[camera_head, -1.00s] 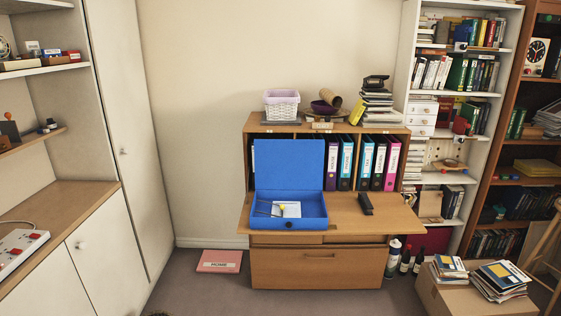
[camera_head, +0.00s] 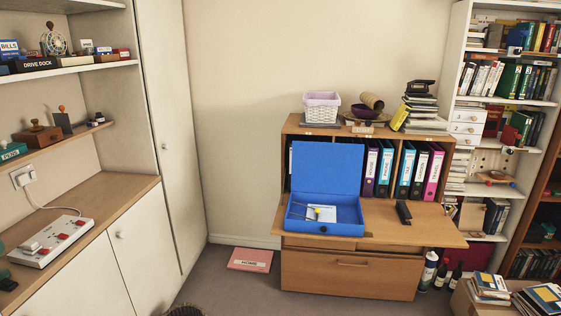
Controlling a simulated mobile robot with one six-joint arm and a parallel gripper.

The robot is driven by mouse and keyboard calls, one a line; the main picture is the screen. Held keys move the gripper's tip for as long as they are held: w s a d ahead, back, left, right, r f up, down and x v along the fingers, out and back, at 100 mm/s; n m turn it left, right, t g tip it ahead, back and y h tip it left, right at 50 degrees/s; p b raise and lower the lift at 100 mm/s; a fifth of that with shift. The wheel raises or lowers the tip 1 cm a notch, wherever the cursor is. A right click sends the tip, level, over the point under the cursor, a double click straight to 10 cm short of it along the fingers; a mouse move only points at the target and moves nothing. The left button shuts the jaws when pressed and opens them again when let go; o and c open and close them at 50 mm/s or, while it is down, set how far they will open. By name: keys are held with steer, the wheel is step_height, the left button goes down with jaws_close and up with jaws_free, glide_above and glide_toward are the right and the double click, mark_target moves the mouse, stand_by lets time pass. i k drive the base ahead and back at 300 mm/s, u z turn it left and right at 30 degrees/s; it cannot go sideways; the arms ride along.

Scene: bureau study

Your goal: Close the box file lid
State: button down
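A blue box file (camera_head: 325,226) sits on the fold-down desktop of the wooden bureau. Its blue lid (camera_head: 327,168) stands open, upright at the back and leaning against the bureau's compartments. Inside the box lie a white paper or card (camera_head: 322,213) and a small yellow item. My gripper is in neither frame.
The bureau's desktop (camera_head: 437,225) has a black stapler-like object (camera_head: 403,212) right of the box. Coloured binders (camera_head: 404,170) stand behind. A pink flat item (camera_head: 250,260) lies on the floor. A box with books (camera_head: 490,288) stands at lower right.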

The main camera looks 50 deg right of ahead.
mark_target(317, 167)
steer(key=z, duration=0.35)
steer(key=i, duration=1.65)
steer(key=u, duration=0.1)
